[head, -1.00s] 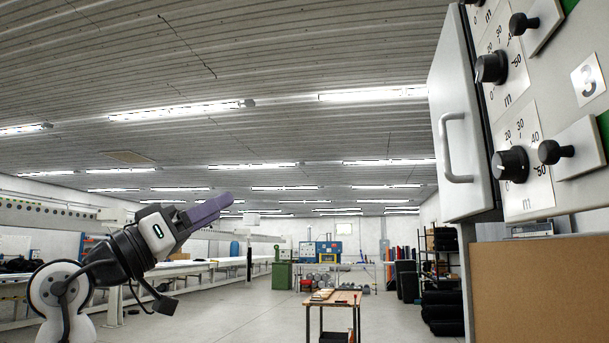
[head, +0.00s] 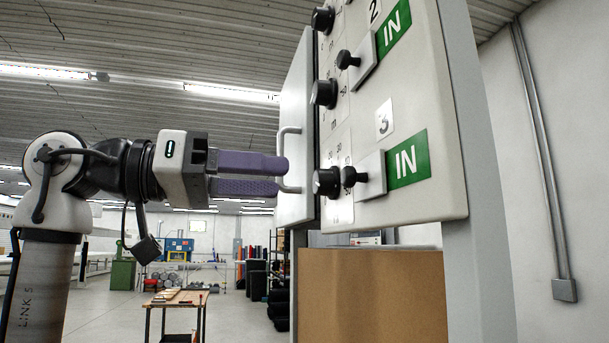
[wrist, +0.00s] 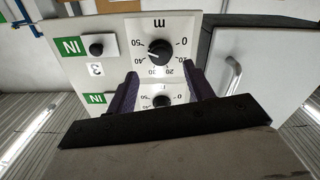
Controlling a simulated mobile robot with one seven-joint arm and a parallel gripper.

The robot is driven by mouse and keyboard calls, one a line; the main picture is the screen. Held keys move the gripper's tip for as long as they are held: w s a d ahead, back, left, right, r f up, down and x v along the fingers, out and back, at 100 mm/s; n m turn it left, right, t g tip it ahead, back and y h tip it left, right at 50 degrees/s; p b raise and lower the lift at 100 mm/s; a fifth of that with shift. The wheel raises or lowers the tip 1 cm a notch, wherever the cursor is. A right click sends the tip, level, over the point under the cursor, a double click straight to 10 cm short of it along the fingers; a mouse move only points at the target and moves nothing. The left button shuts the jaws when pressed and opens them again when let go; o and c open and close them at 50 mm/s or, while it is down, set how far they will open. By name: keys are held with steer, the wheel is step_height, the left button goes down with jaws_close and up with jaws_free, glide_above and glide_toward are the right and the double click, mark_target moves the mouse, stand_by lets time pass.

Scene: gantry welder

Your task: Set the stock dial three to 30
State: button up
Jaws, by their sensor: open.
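Stock dial three is a black round knob (head: 327,182) on a white scale plate at the bottom of the panel (head: 452,190), left of the "3" label (head: 384,120). In the wrist view, upside down, dial three (wrist: 160,52) shows its scale from 0 to 50. Its white mark seems to point near 40 to 50; I cannot read it exactly. My gripper (head: 281,177) is open and empty, left of dial three and apart from it. In the wrist view its purple fingers (wrist: 165,82) stand apart, with dial two (wrist: 161,101) seen between them.
A small black knob (head: 350,177) and a green IN sign (head: 408,160) sit right of dial three. A brown board (head: 375,295) is below the panel.

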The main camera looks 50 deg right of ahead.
mark_target(315, 181)
steer(key=x, duration=0.5)
steer(key=shift+s+d+p, duration=0.2)
steer(key=shift+d+p, duration=0.1)
steer(key=shift+p, duration=0.05)
steer(key=c, duration=1)
steer(key=shift+o, duration=0.2)
